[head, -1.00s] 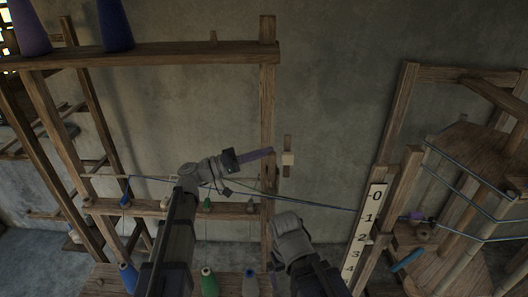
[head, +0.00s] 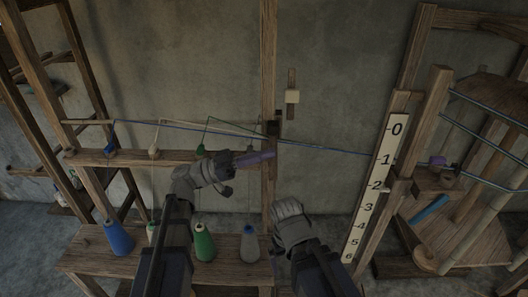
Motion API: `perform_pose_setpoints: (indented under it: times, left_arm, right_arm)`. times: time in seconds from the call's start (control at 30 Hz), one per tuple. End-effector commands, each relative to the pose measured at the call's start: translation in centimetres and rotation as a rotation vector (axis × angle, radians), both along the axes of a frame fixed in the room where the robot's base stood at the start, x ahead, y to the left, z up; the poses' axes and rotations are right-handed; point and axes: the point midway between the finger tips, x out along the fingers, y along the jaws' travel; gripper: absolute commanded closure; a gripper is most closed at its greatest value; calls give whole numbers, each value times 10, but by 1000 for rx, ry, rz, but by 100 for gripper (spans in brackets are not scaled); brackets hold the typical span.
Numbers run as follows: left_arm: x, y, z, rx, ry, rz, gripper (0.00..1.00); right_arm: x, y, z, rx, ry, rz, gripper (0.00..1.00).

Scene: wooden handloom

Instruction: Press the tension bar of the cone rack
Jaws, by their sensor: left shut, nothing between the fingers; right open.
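The wooden cone rack (head: 268,60) stands at the left, with a horizontal rail (head: 130,158) and thread guides. A thin pale bar (head: 85,121) runs above that rail; I cannot tell for certain whether it is the tension bar. My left gripper (head: 262,156) is shut and empty, its purple fingers pointing right across the rack's right post. I cannot tell whether they touch it. A dark block (head: 272,128) sits on the post just above the fingers. My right gripper (head: 289,207) is open, lower and right of the post; its fingers are mostly hidden.
Blue (head: 117,238), green (head: 204,243) and grey (head: 249,244) cones stand on the lower shelf. A blue thread crosses right to a numbered scale (head: 376,190) beside a wooden frame. A pale block (head: 292,97) sits on a vertical strip.

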Motion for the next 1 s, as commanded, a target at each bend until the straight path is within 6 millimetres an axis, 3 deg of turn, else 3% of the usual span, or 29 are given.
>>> perform_pose_setpoints:
  times: [0.03, 0.3, 1.0]
  left_arm:
    - [-3, 0, -15, 0, 1, 1, 100]
    - [-5, 0, -39, 0, 4, 1, 100]
    - [-8, 0, -50, 6, 6, -5, 100]
  right_arm:
    - [0, 0, -15, 0, 0, 0, 0]
    - [0, 0, -39, 0, 0, 1, 0]
    - [0, 0, -49, 0, 0, 1, 0]
